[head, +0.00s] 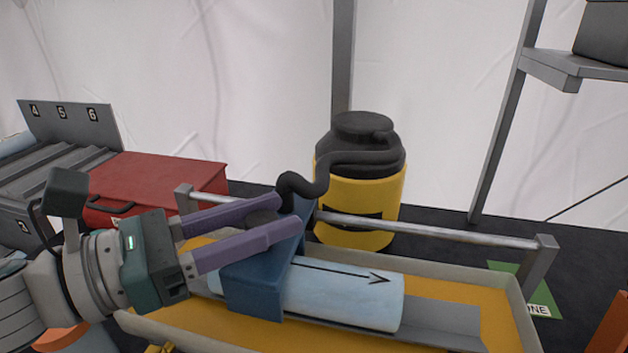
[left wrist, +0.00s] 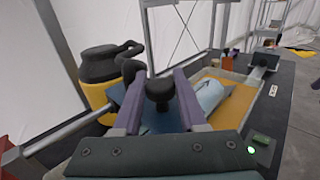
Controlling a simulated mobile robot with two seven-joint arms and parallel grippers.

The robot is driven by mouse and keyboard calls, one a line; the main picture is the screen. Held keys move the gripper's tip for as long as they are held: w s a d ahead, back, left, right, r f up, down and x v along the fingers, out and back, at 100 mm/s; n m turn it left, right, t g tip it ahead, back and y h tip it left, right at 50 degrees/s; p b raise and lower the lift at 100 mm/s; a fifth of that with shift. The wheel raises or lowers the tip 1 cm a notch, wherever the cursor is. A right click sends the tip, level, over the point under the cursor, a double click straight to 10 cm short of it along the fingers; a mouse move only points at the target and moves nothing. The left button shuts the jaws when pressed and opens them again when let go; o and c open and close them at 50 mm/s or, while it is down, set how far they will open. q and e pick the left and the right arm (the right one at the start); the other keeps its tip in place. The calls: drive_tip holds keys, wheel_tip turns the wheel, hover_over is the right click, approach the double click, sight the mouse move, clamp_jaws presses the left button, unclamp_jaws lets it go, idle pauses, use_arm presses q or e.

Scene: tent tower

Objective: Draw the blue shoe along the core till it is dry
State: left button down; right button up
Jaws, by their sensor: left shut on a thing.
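The blue shoe (head: 250,283) sits over the pale blue core (head: 345,294), toward the core's left end in the head view. A black arrow on the core points right. My left gripper (head: 283,215) has purple fingers shut on the shoe's dark knob, which shows between them in the left wrist view (left wrist: 159,90). A black hose (head: 310,187) runs from the shoe to a yellow and black vacuum canister (head: 360,185) behind it. The core lies in a tray (head: 515,300) with a yellow floor. Whether the core's surface is wet cannot be told. My right gripper is not in view.
A metal rail (head: 430,229) runs behind the core between two posts. A red case (head: 165,180) and a grey slotted rack (head: 65,125) with numbers stand at the left. A green marked patch (head: 535,290) lies beyond the tray at the right. The core's right part is clear.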

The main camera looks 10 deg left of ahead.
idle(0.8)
use_arm(q)
drive_tip(key=shift+a+f+b, duration=0.15)
drive_tip(key=shift+a+b, duration=0.15)
drive_tip(key=shift+b, duration=0.05)
drive_tip(key=a+b, duration=0.3)
drive_tip(key=a, duration=0.1)
drive_tip(key=shift+w+a+f, duration=0.1)
drive_tip(key=shift+a+f, duration=0.05)
drive_tip(key=shift+a, duration=0.2)
drive_tip(key=shift+a+r, duration=0.3)
drive_tip(key=shift+a, duration=0.05)
drive_tip(key=shift+c, duration=2.3)
unclamp_jaws()
